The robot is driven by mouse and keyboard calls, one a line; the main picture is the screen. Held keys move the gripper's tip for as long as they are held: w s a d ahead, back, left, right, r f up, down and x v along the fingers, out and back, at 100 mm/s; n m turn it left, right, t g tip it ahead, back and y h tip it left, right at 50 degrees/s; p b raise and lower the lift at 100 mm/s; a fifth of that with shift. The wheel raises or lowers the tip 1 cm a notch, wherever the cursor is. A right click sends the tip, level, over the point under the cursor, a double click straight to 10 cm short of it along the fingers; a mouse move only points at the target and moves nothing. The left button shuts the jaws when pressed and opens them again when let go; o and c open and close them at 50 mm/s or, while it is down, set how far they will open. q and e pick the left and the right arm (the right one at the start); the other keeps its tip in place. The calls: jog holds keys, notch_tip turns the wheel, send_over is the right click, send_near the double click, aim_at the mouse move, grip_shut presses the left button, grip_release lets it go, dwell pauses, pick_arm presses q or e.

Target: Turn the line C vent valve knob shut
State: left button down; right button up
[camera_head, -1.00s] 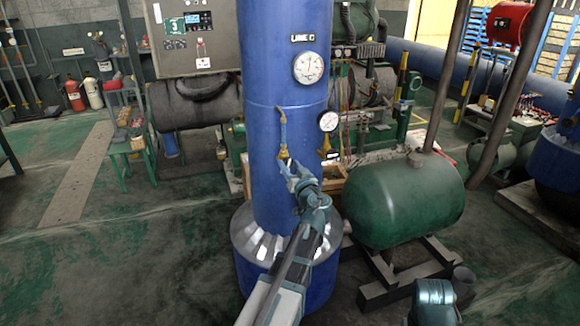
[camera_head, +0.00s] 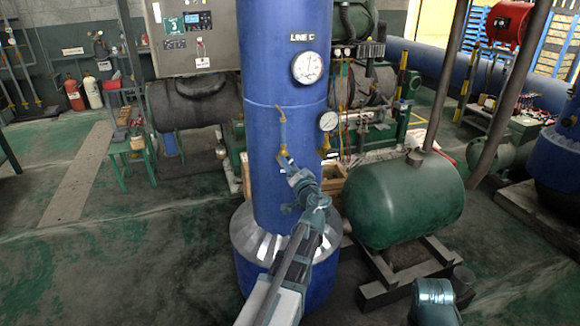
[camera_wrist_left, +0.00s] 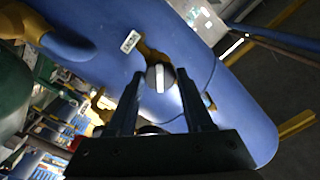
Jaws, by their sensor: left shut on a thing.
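The tall blue line C column (camera_head: 262,75) stands in the middle of the head view, its "LINE C" label (camera_head: 303,38) near the top. A brass vent valve with a thin pipe (camera_head: 282,128) is on its front. My left gripper (camera_head: 287,160) reaches this valve from below right. In the left wrist view, the round dark knob (camera_wrist_left: 160,77) with a pale bar sits between the two fingertips of my left gripper (camera_wrist_left: 160,80). The gripper is shut on it. The bar points up and down in that picture. In the head view the gripper hides the knob.
A large gauge (camera_head: 307,67) and a smaller gauge (camera_head: 328,121) are mounted on the column. A green tank (camera_head: 405,200) stands close to its right. The floor (camera_head: 130,250) to the left is clear.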

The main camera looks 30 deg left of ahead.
pick_arm(q)
jog(key=m, duration=0.4)
dwell(0.3)
jog(key=m, duration=0.3)
jog(key=shift+m, duration=0.4)
jog(key=shift+c, duration=2.1)
grip_release()
jog(key=shift+s+d, duration=0.1)
jog(key=shift+d, duration=0.05)
jog(key=v, duration=0.6)
jog(key=shift+s+d, duration=0.25)
